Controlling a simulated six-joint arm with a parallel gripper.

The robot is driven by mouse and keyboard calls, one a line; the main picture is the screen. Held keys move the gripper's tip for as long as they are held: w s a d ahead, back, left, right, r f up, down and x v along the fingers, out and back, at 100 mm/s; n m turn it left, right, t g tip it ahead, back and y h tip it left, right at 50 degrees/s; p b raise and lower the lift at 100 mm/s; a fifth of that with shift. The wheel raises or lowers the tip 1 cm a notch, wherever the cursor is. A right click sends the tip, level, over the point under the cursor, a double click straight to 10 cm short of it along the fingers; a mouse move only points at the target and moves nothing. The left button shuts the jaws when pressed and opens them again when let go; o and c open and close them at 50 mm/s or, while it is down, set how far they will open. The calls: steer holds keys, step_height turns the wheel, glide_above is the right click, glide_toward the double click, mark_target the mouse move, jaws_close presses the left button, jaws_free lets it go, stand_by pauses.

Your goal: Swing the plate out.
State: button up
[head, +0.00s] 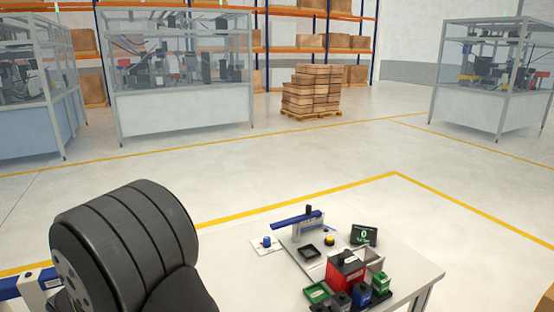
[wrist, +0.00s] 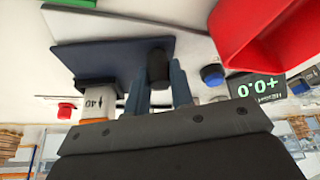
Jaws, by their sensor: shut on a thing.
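In the wrist view, a flat dark blue plate (wrist: 105,45) stretches across the upper left. A black upright knob (wrist: 157,66) stands at its right end. My gripper (wrist: 160,88) has its two blue-grey fingers on either side of the knob and is shut on it. A white and orange body marked "40" (wrist: 98,105) is beside the left finger, under the plate's edge. In the head view, my gripper is not seen. A blue piece (head: 8,289) with a white post (head: 38,288) shows at the left edge, partly hidden by my dark arm.
The wrist view shows a red bin (wrist: 265,30) close at upper right, a blue button (wrist: 212,75), a display (wrist: 258,88) and a red button (wrist: 67,110). In the head view, a white table (head: 400,262) carries another blue bar (head: 297,219), a red box (head: 345,271) and small bins.

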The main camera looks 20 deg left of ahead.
steer(key=shift+s+a, duration=0.1)
steer(key=shift+s+a+r, duration=0.1)
steer(key=shift+s+a, duration=0.45)
steer(key=shift+s, duration=0.1)
steer(key=shift+s+a, duration=0.1)
steer(key=shift+s, duration=0.05)
steer(key=shift+o, duration=0.7)
steer(key=shift+s, duration=0.1)
steer(key=o, duration=0.4)
step_height(320, 180, up, 8)
steer(key=shift+f, duration=0.25)
